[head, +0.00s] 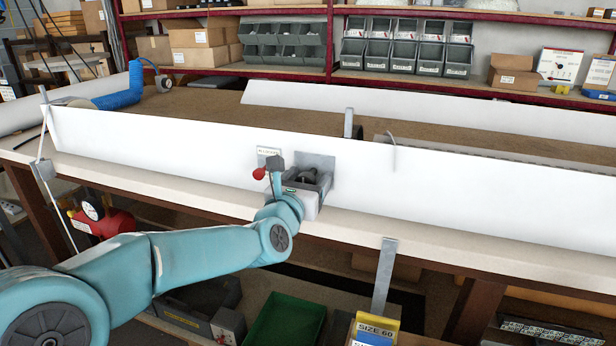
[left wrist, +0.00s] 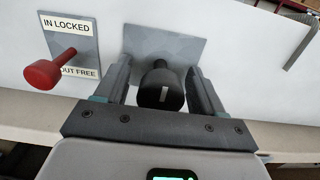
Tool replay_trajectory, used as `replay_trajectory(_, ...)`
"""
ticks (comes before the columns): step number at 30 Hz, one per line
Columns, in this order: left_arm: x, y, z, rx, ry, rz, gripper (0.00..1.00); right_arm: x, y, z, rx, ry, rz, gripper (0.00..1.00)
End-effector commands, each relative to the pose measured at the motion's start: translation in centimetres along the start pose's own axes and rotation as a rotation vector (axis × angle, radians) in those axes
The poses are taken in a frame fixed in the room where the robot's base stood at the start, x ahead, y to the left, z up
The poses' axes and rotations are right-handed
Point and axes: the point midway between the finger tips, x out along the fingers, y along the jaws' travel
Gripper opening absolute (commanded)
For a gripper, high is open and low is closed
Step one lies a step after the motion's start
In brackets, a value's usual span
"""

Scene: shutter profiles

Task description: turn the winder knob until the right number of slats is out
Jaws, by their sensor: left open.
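The black winder knob (left wrist: 161,88) with a white mark stands out from a grey plate (left wrist: 150,45) on the white front panel. My left gripper (left wrist: 163,75) is open, with one finger on each side of the knob; I cannot tell whether they touch it. In the head view my left gripper (head: 308,178) is at the panel's middle and mostly hides the knob. A red-knobbed pin (left wrist: 48,72) sits left of it on a plate reading "IN LOCKED" and "OUT FREE". A greyish ribbed strip (head: 425,147) shows partly behind the panel; I cannot count slats. My right gripper is not in view.
The long white panel (head: 170,146) runs along the bench's front. A thin bent hook (head: 393,150) is right of the knob. Grey bins and boxes fill red shelves behind. A metal bracket (head: 384,278) hangs below the bench edge.

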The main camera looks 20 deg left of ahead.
Motion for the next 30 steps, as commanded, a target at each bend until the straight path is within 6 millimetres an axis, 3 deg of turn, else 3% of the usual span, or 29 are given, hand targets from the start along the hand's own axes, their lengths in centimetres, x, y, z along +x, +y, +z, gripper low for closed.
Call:
replay_trajectory(8,0.2,0.0,0.0,0.000,0.000,0.000,0.69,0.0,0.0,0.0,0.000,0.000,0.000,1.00)
replay_trajectory(14,0.2,0.0,0.0,0.000,0.000,0.000,0.14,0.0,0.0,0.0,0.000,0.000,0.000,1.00)
replay_trajectory(23,0.2,0.0,-0.1,0.025,-0.001,0.000,0.14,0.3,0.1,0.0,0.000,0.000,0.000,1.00)
replay_trajectory(30,0.2,0.0,-0.3,0.146,-0.002,-0.001,0.14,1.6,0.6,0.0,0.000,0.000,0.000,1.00)
